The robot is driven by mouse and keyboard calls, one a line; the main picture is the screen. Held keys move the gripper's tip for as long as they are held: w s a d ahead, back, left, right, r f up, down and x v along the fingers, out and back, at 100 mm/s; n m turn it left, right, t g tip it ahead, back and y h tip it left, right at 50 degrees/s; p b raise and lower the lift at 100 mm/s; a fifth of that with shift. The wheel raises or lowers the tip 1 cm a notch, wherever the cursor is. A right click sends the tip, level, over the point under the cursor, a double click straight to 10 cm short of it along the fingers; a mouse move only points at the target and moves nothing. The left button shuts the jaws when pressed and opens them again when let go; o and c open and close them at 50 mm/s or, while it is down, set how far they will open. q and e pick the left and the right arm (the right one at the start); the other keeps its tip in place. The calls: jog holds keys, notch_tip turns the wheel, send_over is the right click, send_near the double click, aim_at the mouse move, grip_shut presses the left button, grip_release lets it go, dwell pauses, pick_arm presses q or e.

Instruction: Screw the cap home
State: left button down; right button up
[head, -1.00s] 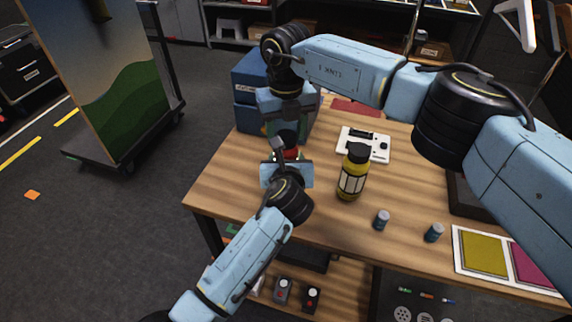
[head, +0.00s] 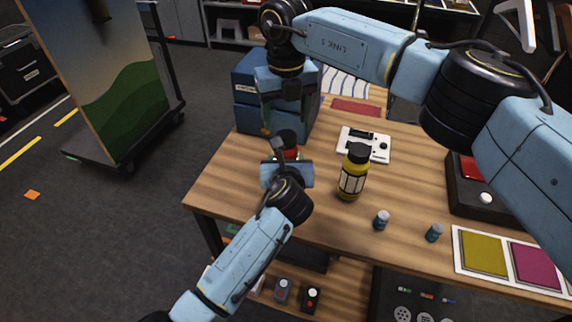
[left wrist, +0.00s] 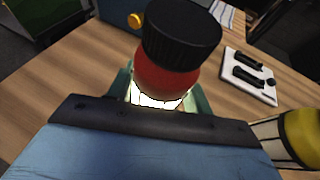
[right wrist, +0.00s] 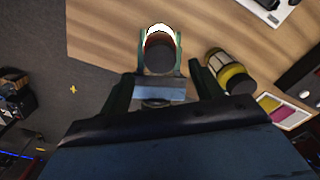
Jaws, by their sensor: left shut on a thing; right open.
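A red bottle (head: 291,155) with a white label (left wrist: 157,101) stands near the table's left side. A black ribbed cap (head: 287,137) sits on its top, and it also shows in the left wrist view (left wrist: 181,36). I cannot tell how tightly it is seated. My left gripper (left wrist: 160,96) is shut on the bottle below the cap. My right gripper (head: 286,122) points down above the cap, open and apart from it. In the right wrist view the cap (right wrist: 160,55) shows beyond the fingers; the bottle is mostly hidden.
A yellow bottle with a black cap (head: 352,178) stands right of the left gripper. Behind are blue boxes (head: 270,122) and a white panel (head: 376,149). Two small cans (head: 381,220) stand near the front edge. A dark box with a red top (head: 480,197) is at right.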

aim_at(286, 135)
jog(key=shift+c, duration=0.4)
jog(key=n, duration=0.2)
jog(key=r+n, duration=0.1)
jog(key=n, duration=0.1)
jog(key=r+n, duration=0.1)
jog(key=shift+n, duration=0.4)
jog(key=n, duration=0.1)
jog(key=r+n, duration=0.1)
jog(key=n, duration=0.3)
jog(key=shift+r, duration=0.25)
jog(key=shift+f, duration=4.05)
jog(key=c, duration=1)
jog(key=o, duration=1.2)
jog(key=shift+c, duration=0.2)
